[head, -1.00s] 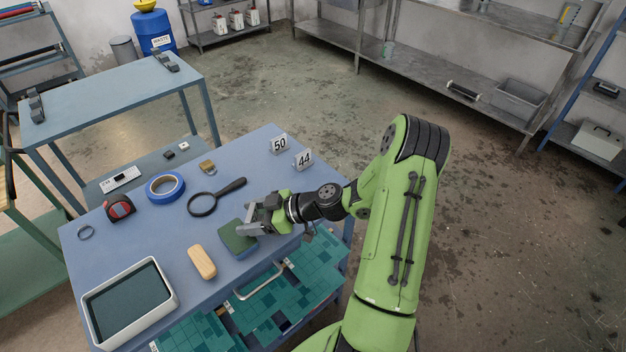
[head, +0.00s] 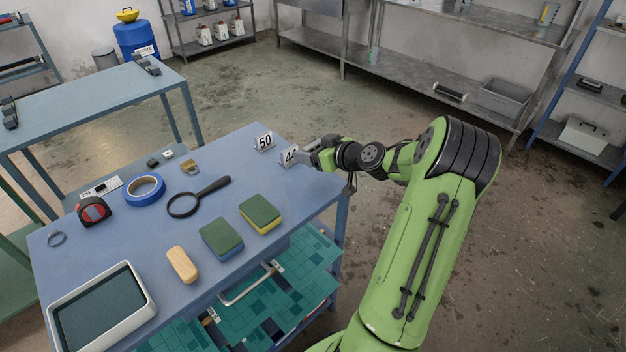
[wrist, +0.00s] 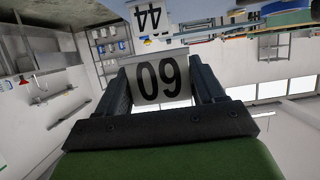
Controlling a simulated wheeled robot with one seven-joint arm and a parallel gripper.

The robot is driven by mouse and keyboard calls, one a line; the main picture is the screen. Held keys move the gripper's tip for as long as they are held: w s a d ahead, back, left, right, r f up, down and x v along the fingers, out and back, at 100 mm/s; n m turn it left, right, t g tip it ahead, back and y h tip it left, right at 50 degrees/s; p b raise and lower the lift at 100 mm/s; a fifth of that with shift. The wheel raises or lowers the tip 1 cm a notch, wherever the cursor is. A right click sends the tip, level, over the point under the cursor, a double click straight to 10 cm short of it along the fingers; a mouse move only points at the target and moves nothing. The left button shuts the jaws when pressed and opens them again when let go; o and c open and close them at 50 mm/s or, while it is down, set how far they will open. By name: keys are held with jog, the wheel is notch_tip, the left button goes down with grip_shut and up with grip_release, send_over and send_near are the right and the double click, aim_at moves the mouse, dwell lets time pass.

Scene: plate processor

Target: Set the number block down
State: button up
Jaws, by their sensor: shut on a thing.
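In the wrist view, my gripper (wrist: 163,82) is shut on a white number block (wrist: 160,83), held between the two fingers. Its black digits appear upside down and read 60 when turned upright. The block 44 also shows in the wrist view (wrist: 148,17), upside down beyond the held block.
Two sponges (head: 222,238) (head: 260,213), a wooden piece (head: 182,264), a magnifying glass (head: 198,197), blue tape (head: 144,187), a tape measure (head: 94,210), a padlock (head: 189,166) and a white tray (head: 148,305) lie on the table. A space before 44 is clear.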

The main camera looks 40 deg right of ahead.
aim_at(313, 181)
notch_tip(313, 181, down, 8)
jog(key=shift+r+b, duration=0.15)
jog(key=shift+b, duration=0.9)
jog(key=o, duration=1.1)
